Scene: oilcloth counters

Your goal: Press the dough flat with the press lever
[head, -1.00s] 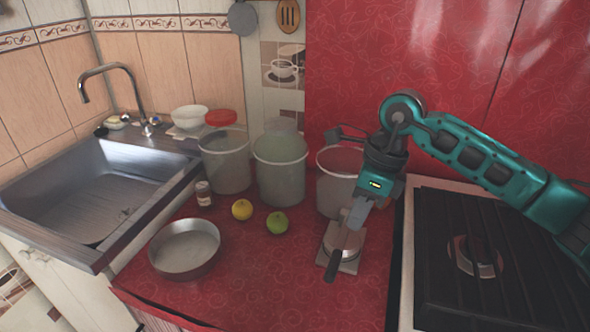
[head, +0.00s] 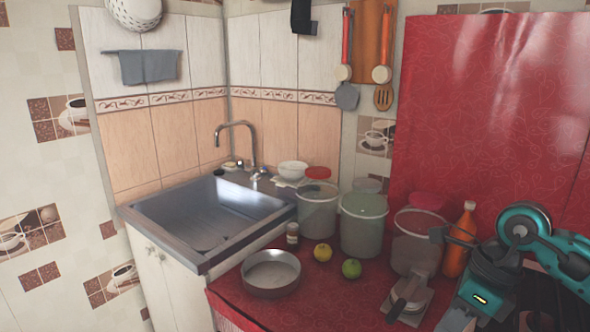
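I see no dough; anything between the plates is hidden. My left gripper is out of view.
Several buckets, one a grey-green bucket (head: 364,226), and an orange bottle (head: 460,240) stand behind the press. A round metal pan (head: 271,274), a yellow fruit (head: 322,252), a green fruit (head: 351,268) and a small jar (head: 292,233) are left. A steel sink (head: 210,215) lies further left.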

